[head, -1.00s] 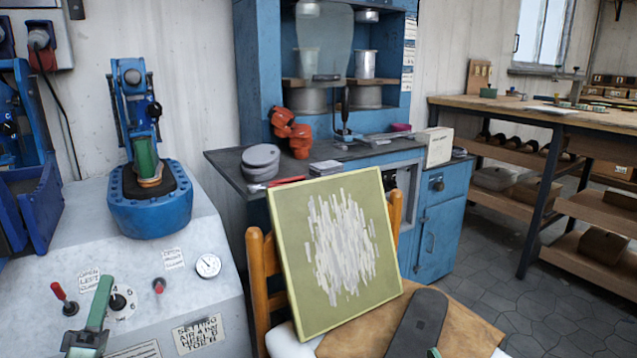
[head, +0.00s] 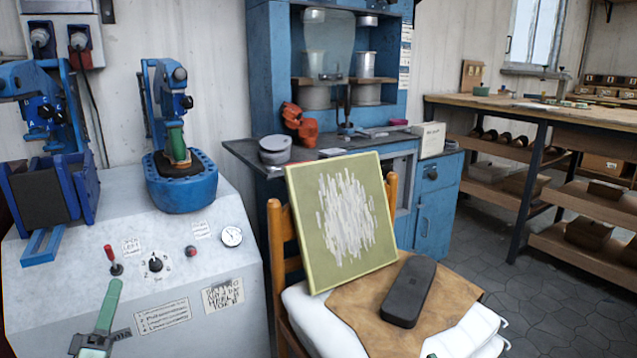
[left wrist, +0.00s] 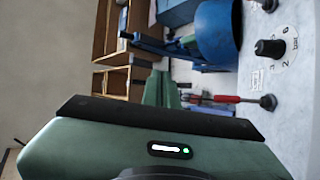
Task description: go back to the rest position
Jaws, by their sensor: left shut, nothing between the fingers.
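My left gripper (head: 113,287) is in the lower left of the head view, its green fingers together and empty. In that view it overlaps the front of the grey machine cabinet (head: 60,320); I cannot tell the exact gap. In the left wrist view, the shut green fingers (left wrist: 162,88) stick out beyond the wrist's green housing. A red-handled lever (left wrist: 225,99) and a black dial (left wrist: 270,48) show near them. My right gripper cannot be made out; only a tiny green piece shows at the bottom edge of the head view.
A blue press (head: 182,190) stands on the cabinet. A wooden chair (head: 277,245) holds a green-and-white panel (head: 343,222), a brown leather piece (head: 355,305) and a dark flat case (head: 408,292). A blue workstation (head: 438,205) and workbench (head: 550,115) stand behind. Floor (head: 490,240) is clear between.

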